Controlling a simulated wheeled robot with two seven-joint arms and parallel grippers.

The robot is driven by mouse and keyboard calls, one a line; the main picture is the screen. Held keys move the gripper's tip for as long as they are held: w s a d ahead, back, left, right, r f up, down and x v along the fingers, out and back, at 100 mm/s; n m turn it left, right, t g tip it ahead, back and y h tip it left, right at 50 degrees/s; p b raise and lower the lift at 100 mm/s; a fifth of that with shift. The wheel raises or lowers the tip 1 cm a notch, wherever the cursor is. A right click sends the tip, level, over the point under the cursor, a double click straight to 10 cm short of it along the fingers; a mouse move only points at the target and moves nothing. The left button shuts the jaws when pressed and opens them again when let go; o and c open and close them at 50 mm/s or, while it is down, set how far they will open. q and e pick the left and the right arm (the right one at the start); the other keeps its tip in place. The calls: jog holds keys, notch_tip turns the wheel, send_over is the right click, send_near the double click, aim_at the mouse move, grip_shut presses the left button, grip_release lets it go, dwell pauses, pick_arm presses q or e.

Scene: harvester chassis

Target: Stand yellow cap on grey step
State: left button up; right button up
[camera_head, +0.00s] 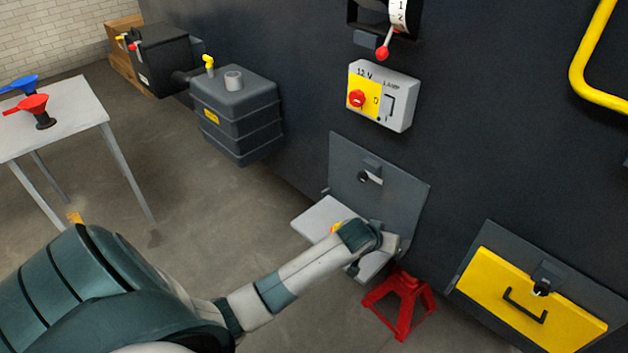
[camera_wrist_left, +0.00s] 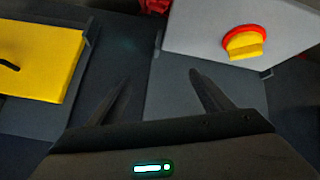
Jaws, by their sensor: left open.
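The yellow cap (camera_wrist_left: 243,48) has a red ring around it and is on the light grey tread of the grey step (camera_wrist_left: 190,30). In the head view a sliver of the cap (camera_head: 335,227) shows on the tread (camera_head: 317,216), beside my left wrist, which hides the rest. My left gripper (camera_wrist_left: 160,80) is open, with nothing between its fingers. In the left wrist view the cap lies to the right of the fingers, apart from them. The fingers are hidden or unclear in the head view. My right gripper is not in view.
A dark grey plate (camera_head: 345,168) stands behind the step. A red jack stand (camera_head: 400,303) is below it, and a yellow hatch (camera_head: 535,300) is to the right. A switch box (camera_head: 397,102) is above. A table with funnels (camera_head: 75,110) stands at the left.

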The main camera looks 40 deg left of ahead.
pick_arm(q)
jog(key=s+d+f+m+t+h, duration=0.1)
jog(key=s+d+f+m+t, duration=0.15)
jog(key=d, duration=0.25)
jog(key=s+f+g, duration=0.1)
jog(key=s+f, duration=0.5)
jog(key=f, duration=0.3)
jog(key=s+f+g, duration=0.1)
jog(key=s+f, duration=0.5)
jog(key=f, duration=0.4)
jog(key=s+d+f+m+g, duration=0.1)
jog(key=s+f, duration=0.7)
jog(key=s, duration=0.4)
jog(key=s+d+f+m+g, duration=0.1)
jog(key=s+f+m+g, duration=0.1)
jog(key=s+f, duration=0.7)
jog(key=s, duration=0.4)
jog(key=shift+s+d+f, duration=0.2)
jog(key=shift+s+f, duration=0.05)
jog(key=shift+f, duration=0.05)
